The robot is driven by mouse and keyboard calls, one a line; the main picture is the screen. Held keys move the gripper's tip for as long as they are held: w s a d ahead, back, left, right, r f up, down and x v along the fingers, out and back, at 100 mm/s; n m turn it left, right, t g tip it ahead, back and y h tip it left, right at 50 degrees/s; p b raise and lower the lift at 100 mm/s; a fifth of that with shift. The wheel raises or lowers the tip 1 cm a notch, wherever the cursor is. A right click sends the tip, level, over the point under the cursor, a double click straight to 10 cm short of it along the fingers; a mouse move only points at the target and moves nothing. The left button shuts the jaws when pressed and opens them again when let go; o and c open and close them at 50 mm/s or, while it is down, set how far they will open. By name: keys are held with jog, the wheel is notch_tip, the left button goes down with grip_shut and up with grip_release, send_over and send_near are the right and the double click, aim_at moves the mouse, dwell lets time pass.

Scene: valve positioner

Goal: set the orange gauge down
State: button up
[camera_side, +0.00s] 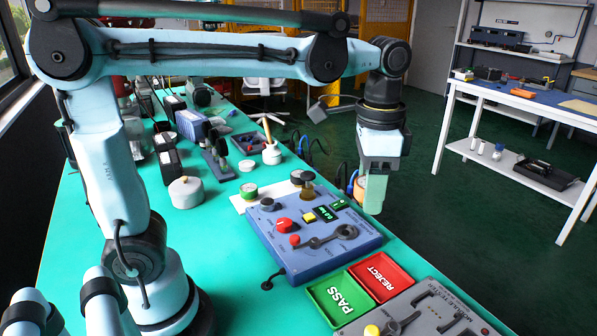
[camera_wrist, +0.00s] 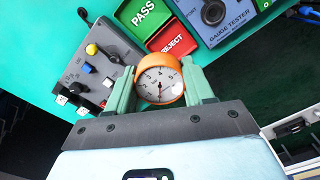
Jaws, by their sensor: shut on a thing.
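My gripper (camera_side: 371,193) is shut on the orange gauge (camera_wrist: 160,79), with one pale green finger on each side of it. The gauge's white dial faces the wrist camera. In the side view the orange gauge (camera_side: 359,188) shows only partly beside the fingers, held up in the air near the table's right edge. The green PASS tray (camera_side: 338,299) and the red REJECT tray (camera_side: 380,276) lie side by side on the table. Both look empty in the side view. In the wrist view the REJECT tray (camera_wrist: 172,41) appears just beyond the gauge.
The blue gauge tester (camera_side: 310,240) stands beside the trays, with knobs and a lever on top. A grey module tester (camera_side: 425,312) is on the trays' other side. A green-rimmed gauge (camera_side: 247,191) lies on a white mat behind. Dark floor lies right of the table.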

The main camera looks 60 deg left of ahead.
jog(key=w+a+n, duration=0.4)
jog(key=a, duration=0.4)
jog(key=n, duration=1.4)
send_over(275, 192)
notch_tip(275, 192, down, 8)
notch_tip(275, 192, down, 11)
jog(key=shift+f, duration=0.1)
jog(key=shift+f, duration=0.1)
jog(key=o, duration=1.2)
